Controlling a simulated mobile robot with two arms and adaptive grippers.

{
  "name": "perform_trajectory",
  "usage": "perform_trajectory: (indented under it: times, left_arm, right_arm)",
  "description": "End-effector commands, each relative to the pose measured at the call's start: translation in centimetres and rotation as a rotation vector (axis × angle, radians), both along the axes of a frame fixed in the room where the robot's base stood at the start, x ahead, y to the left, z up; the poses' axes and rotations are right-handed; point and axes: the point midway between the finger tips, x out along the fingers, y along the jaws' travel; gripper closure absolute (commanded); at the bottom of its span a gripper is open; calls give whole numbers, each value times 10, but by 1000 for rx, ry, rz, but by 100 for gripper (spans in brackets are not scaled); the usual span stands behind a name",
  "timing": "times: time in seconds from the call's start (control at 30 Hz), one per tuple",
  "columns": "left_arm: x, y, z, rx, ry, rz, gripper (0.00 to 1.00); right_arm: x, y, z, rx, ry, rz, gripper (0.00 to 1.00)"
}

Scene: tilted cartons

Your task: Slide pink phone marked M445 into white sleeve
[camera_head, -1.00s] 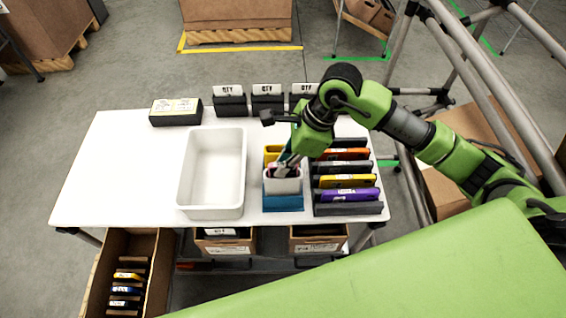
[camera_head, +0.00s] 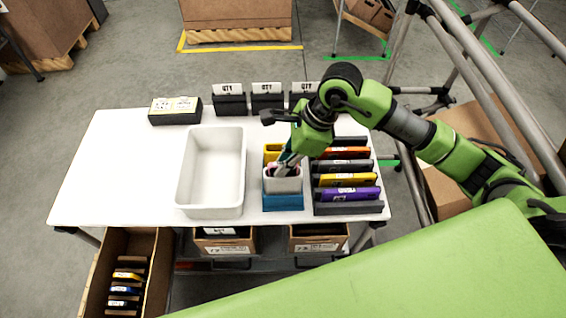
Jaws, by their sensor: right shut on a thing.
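The white sleeve (camera_head: 282,185) stands upright in a blue holder (camera_head: 283,202) near the front of the white table, right of the white bin. My right gripper (camera_head: 284,168) points down at the sleeve's open top and is shut on the pink phone (camera_head: 270,170). Only a small pink bit of the phone shows at the sleeve's mouth. The rest is hidden by the fingers and the sleeve, and the M445 mark cannot be read. My left gripper is not in view.
An empty white bin (camera_head: 184,183) stands left of the holder. A dark rack (camera_head: 347,209) with several coloured phones is close on the right. A yellow item (camera_head: 271,150) sits behind the sleeve. Black boxes with QTY cards (camera_head: 229,103) line the back. The table's left side is clear.

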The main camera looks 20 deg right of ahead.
Motion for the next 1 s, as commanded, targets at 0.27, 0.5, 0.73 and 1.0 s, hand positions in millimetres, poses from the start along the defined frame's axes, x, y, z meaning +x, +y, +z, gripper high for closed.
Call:
perform_trajectory:
  times: [0.27,0.5,0.73,1.0]
  left_arm:
    - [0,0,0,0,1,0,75]
    - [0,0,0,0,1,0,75]
    - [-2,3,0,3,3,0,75]
    - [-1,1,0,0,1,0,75]
  right_arm:
    - [0,0,1,1,0,0,87]
    - [0,0,0,1,0,0,70]
    - [1,0,4,1,-2,1,70]
    - [2,0,50,1,-6,1,70]
